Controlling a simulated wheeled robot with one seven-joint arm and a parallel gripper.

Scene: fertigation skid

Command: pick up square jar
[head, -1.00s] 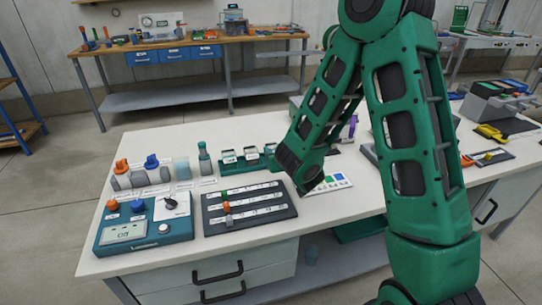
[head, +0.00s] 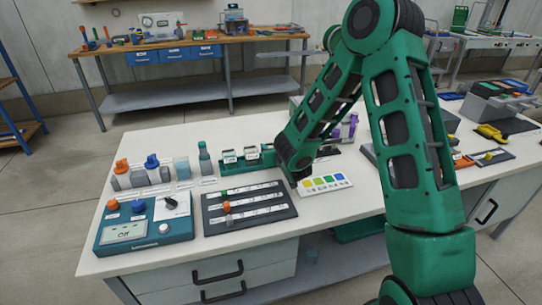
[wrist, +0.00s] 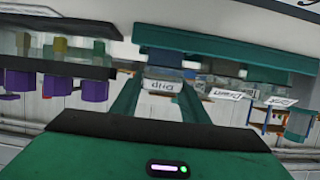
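Which item is the square jar is not certain. In the head view, a clear bluish jar (head: 182,168) stands at the back left of the bench. In the wrist view, two green fingers of my gripper (wrist: 160,96) are spread apart. I see no contact.
A blue-grey control box (head: 145,228) and a dark slider panel (head: 248,207) lie at the bench front. A card with coloured squares (head: 325,184) lies beside my arm. Orange and blue-topped fittings (head: 122,175) stand at the left. Purple items (wrist: 55,86) hang at left in the wrist view.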

